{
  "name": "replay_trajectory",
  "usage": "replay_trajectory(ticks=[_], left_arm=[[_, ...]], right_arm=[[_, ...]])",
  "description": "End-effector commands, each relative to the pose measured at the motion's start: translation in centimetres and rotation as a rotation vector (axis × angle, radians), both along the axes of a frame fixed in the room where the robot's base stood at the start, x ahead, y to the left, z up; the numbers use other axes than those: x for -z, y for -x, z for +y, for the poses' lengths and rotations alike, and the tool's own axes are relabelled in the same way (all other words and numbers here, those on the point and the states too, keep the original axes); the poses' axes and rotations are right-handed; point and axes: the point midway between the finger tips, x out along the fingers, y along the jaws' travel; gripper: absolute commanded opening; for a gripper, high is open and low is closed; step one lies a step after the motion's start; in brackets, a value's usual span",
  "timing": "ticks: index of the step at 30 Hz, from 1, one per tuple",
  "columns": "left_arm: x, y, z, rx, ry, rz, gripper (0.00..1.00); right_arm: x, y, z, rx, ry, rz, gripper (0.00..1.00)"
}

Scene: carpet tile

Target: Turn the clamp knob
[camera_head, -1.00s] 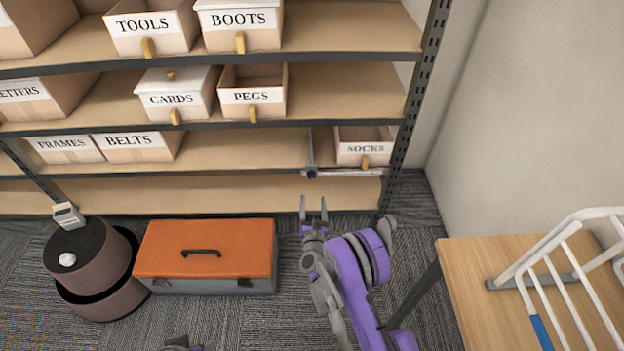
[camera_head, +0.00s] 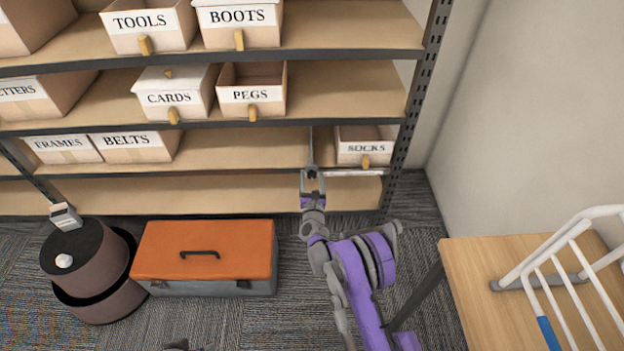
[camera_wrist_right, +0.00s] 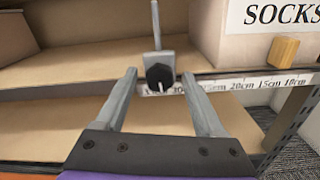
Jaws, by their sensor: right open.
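The clamp knob (camera_wrist_right: 160,76) is dark and many-sided, on the front of a grey clamp (camera_wrist_right: 152,57) at the shelf edge in the right wrist view. The clamp's thin upright bar shows above my gripper in the head view (camera_head: 311,146). My right gripper (camera_head: 312,180) is open, pointing at the shelf edge. In the right wrist view its two fingers (camera_wrist_right: 159,82) stand left and right of the knob, with a gap on each side. Whether the fingertips reach as deep as the knob is hard to tell.
A white measuring strip (camera_wrist_right: 245,86) runs along the shelf edge right of the clamp. The SOCKS bin (camera_head: 362,150) stands close on the right. Shelf space left of the clamp is bare. An orange toolbox (camera_head: 207,250) and a wooden table (camera_head: 470,290) stand below.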

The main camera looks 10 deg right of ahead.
Motion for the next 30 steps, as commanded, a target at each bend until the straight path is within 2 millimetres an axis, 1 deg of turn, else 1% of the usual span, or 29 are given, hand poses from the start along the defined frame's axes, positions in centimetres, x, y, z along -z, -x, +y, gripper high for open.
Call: replay_trajectory(ticks=[1, 2, 3, 8, 12, 13, 23, 30], left_arm=[[0.00, 0.00, 0.00, 0.000, 0.000, 0.000, 0.50], [0.00, 0.00, 0.00, 0.000, 0.000, 0.000, 0.50], [0.00, 0.00, 0.00, 0.000, 0.000, 0.000, 0.50], [0.00, 0.00, 0.00, 0.000, 0.000, 0.000, 0.50], [0.00, 0.00, 0.00, 0.000, 0.000, 0.000, 0.50], [0.00, 0.00, 0.00, 0.000, 0.000, 0.000, 0.50], [0.15, -0.03, 0.00, 0.000, 0.000, 0.000, 0.50], [0.72, -0.13, 0.00, 0.000, 0.000, 0.001, 0.50]], right_arm=[[0.00, 0.01, 0.00, 0.000, 0.000, 0.000, 0.71], [0.00, 0.02, 0.00, 0.000, 0.000, 0.000, 0.66], [0.00, 0.02, 0.01, 0.000, 0.000, 0.000, 0.58], [0.00, 0.03, 0.02, 0.000, 0.000, 0.000, 0.30], [0.01, 0.04, 0.02, 0.000, 0.000, 0.000, 0.04], [0.01, 0.04, 0.02, 0.000, 0.000, 0.000, 0.00], [0.05, 0.03, 0.03, 0.000, 0.022, 0.005, 0.00], [0.12, 0.03, 0.04, -0.001, 0.136, 0.029, 0.00]])
